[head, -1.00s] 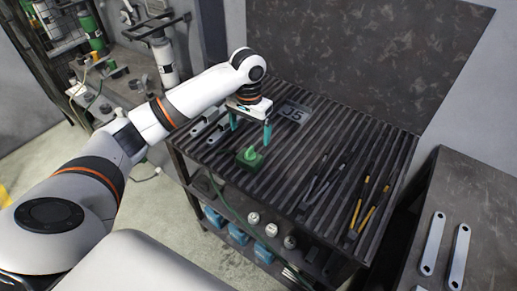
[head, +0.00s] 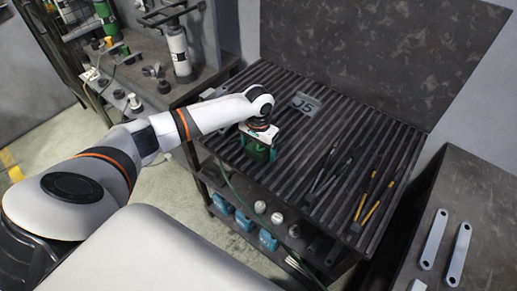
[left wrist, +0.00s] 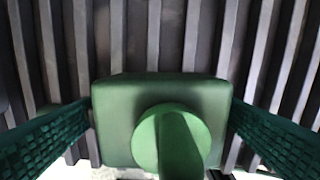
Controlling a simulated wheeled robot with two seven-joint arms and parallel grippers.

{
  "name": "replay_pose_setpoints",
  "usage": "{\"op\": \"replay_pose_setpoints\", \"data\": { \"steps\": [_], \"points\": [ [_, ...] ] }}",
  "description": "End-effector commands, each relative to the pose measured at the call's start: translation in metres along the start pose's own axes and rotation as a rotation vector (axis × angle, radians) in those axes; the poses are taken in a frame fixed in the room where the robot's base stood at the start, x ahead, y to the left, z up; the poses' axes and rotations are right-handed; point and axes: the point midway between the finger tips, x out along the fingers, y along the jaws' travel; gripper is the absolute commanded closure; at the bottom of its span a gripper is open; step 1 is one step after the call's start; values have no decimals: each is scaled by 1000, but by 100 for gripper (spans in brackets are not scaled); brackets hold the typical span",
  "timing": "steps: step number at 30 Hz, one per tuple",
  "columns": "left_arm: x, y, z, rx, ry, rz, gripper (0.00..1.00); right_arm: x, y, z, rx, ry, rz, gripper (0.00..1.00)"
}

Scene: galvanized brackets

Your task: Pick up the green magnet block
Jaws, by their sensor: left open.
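The green magnet block (head: 256,151) sits on the slatted bench top near its front left edge. In the left wrist view the block (left wrist: 112,120) is a rounded green box with a lighter round knob on top, upright on the slats. My left gripper (head: 259,154) is down over the block. Its fingers are open, one on each side of the block, and in the left wrist view (left wrist: 160,135) they stand close to its sides. I cannot tell whether either finger touches it. My right gripper is not in view.
The slatted bench (head: 290,165) holds a J5 plate (head: 306,104) behind the gripper and several dark and yellow-handled tools (head: 372,200) at right. A side table with two grey brackets (head: 434,238) stands at far right. The middle slats are clear.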

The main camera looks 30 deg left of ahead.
Motion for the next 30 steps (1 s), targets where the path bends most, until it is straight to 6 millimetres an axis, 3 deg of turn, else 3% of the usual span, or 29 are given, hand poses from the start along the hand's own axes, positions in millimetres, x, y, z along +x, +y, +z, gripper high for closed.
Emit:
{"op": "replay_pose_setpoints", "data": {
  "steps": [6,19,26,30],
  "points": [
    [1,0,0,1,0,0,9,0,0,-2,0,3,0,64],
    [1,0,0,0,0,0,79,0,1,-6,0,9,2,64],
    [-2,0,1,0,-3,-1,79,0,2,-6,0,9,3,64],
    [-14,0,2,0,-6,-2,79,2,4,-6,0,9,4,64]
  ]
}}
